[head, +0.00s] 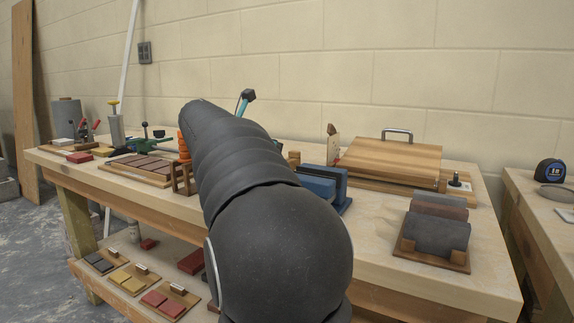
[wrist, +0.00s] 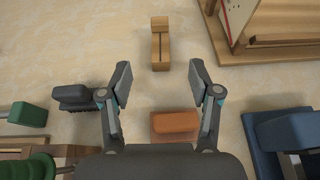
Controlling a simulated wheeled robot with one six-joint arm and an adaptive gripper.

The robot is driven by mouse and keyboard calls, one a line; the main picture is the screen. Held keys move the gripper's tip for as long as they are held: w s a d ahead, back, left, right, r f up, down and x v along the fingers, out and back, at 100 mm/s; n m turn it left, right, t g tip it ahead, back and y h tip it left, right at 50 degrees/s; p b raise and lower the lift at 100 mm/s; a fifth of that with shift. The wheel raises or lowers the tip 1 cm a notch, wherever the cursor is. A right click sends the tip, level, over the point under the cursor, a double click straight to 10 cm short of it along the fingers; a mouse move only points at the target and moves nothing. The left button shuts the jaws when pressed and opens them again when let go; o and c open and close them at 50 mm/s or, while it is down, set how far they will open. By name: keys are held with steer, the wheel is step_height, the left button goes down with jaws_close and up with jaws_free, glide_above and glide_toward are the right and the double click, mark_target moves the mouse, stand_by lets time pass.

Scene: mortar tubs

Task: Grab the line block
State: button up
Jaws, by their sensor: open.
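The line block (wrist: 160,46) is a small wooden block with a dark slot along it, near the top middle of the wrist view. A small wooden piece beside my arm in the head view (head: 294,158) looks like it. My gripper (wrist: 160,82) is open and empty, with one finger on each side of the wrist view. The line block appears beyond the fingertips, roughly centred between them and apart from both. In the head view my arm hides most of the gripper.
An orange-brown block (wrist: 175,123) lies between the finger bases in the wrist view. A dark grey brush-like piece (wrist: 73,97) is close left, a blue holder (wrist: 283,130) right. A wooden board with a metal handle (head: 391,158) and a rack of slabs (head: 437,235) occupy the bench's right.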

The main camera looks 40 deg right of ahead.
glide_toward(292, 152)
steer(key=x, duration=0.4)
steer(key=shift+s+f, duration=0.2)
steer(key=shift+x, duration=2.85)
steer(key=shift+w+r, duration=0.15)
steer(key=shift+w, duration=0.05)
jaws_close()
